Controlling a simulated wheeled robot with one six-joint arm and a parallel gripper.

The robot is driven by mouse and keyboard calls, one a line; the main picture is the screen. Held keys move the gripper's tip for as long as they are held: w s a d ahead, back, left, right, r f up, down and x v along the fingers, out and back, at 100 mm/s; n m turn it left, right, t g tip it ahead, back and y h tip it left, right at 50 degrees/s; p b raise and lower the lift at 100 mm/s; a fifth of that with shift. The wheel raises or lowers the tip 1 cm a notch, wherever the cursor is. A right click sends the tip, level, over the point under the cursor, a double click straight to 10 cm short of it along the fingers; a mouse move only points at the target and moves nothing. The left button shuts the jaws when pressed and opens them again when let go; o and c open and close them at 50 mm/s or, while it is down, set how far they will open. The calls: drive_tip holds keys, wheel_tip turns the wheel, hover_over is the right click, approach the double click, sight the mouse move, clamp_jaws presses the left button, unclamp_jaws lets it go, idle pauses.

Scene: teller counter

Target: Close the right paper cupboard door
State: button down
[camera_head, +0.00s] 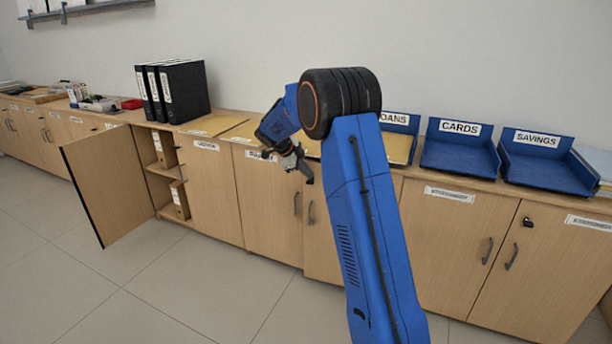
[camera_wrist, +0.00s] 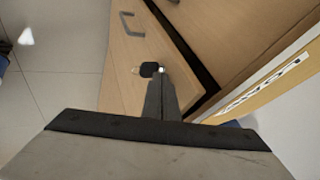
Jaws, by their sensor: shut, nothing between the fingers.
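My gripper (camera_head: 301,170) is in front of the cupboard whose label (camera_head: 262,156), starting "PA", is partly covered. The wrist view shows its fingers (camera_wrist: 161,78) shut and empty. They overlap a wooden door (camera_wrist: 122,60) with a grey handle (camera_wrist: 131,25) and a black key or lock (camera_wrist: 150,70) beside the fingertips. I cannot tell whether they touch. A dark gap (camera_wrist: 190,55) runs along this door's edge, so it looks slightly ajar. In the head view, the right door (camera_head: 322,245) of this cupboard is largely hidden by my arm; the left door (camera_head: 265,205) looks shut.
Another cupboard door (camera_head: 105,185) stands wide open at the left, with binders (camera_head: 180,200) on the shelves behind it. Blue trays (camera_head: 460,150) and black binders (camera_head: 172,92) stand on the counter. The tiled floor (camera_head: 190,280) in front is clear.

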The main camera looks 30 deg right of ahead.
drive_tip(key=shift+w+d, duration=0.9)
drive_tip(key=shift+w, duration=0.1)
drive_tip(key=shift+a, duration=0.1)
